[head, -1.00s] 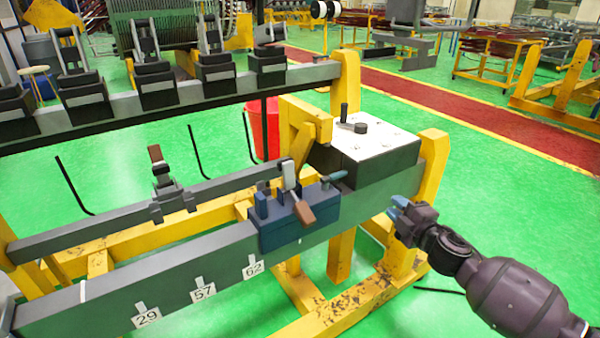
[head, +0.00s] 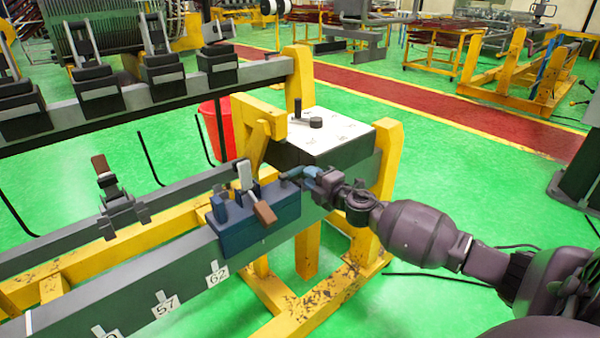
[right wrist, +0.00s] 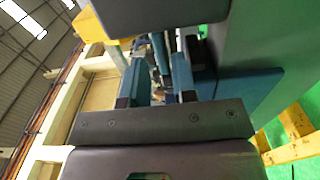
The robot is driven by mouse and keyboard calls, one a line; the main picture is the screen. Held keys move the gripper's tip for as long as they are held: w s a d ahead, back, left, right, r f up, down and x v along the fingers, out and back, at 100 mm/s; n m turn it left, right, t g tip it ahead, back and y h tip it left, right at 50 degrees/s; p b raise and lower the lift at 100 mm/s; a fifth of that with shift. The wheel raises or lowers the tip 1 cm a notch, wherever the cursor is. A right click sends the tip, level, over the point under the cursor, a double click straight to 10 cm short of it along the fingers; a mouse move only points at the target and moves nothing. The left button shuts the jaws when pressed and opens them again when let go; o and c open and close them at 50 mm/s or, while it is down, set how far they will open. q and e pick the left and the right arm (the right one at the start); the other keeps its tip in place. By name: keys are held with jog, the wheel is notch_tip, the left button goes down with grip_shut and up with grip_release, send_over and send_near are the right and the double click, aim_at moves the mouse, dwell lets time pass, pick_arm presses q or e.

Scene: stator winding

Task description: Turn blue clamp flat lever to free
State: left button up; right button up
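The blue clamp (head: 260,226) sits on the grey beam of the yellow frame. A grey flat lever with a brown grip (head: 264,212) leans on it toward the front right. A short teal handle (head: 289,175) sticks out at the clamp's right end. My right gripper (head: 308,173) is right at this handle, coming from the right. In the right wrist view its two blue fingers (right wrist: 157,80) stand apart, with a narrow dark part showing between them beyond. Whether they touch it, I cannot tell. My left gripper is not in view.
A box with a white top and black crank (head: 325,133) stands just behind my right gripper. A yellow post (head: 384,165) rises beside my right arm. Another clamp with a brown grip (head: 118,205) sits on the rail at left.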

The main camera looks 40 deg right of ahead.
aim_at(293, 173)
jog(key=shift+w+a, duration=0.15)
jog(key=shift+w, duration=2)
grip_shut()
